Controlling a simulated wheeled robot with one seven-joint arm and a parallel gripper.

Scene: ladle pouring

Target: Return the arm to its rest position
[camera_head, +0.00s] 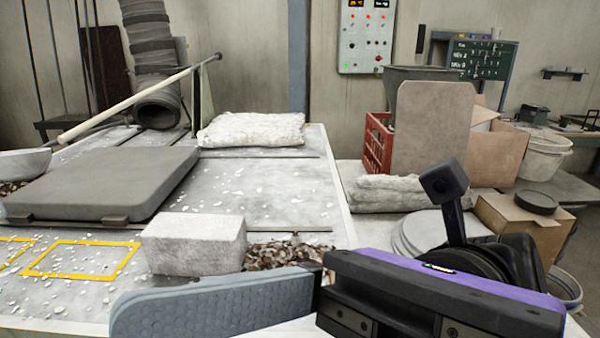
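My gripper (215,305) fills the bottom of the head view, close to the camera. One grey finger with a textured face points left from its black and purple body. The other finger is not visible, so I cannot tell the gap. I see nothing held in the part that shows. A black arm part of mine rises at the right. The finger lies in front of a white block (195,246) on the table; I cannot tell whether they touch. No ladle can be made out for certain; a long pale rod (140,96) slants at the back left.
The grey worktable (270,195) carries a dark slab (105,182), a white rough slab (250,130), white flakes and brown scraps (283,257). At right are a red crate (378,145), cardboard boxes (520,225) and a bucket (545,155). The table's middle is fairly clear.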

